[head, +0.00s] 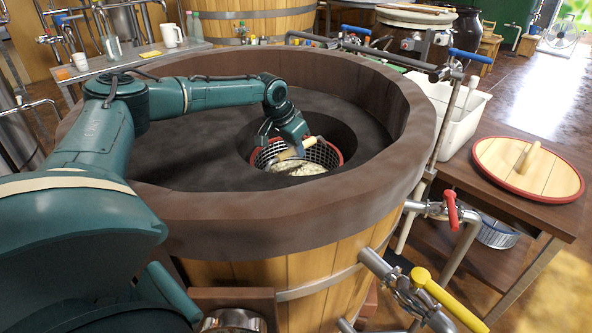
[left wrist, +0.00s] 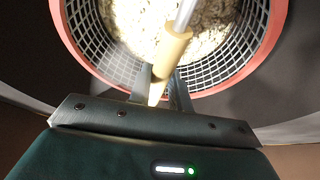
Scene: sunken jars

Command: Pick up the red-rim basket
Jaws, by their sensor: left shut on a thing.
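The red-rim basket (head: 331,152) sits in a round dark opening in the top of the wooden vat. It is a metal mesh basket with a red rim, and pale, lumpy contents lie inside. In the left wrist view its rim (left wrist: 279,22) and mesh wall fill the upper part. A light wooden handle (left wrist: 168,52) on a metal rod crosses over the basket. My left gripper (head: 283,150) is shut on this handle; its two fingers (left wrist: 163,92) close around the handle's near end. The basket's underside is hidden. My right gripper is not in view.
The vat's thick brown rim (head: 390,175) rises around the dark top. A red-edged wooden lid (head: 490,165) lies on a side table at right, near a white bin (head: 455,115). Pipes with red and yellow valve handles stand in front. A bench with mugs (head: 171,35) is behind left.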

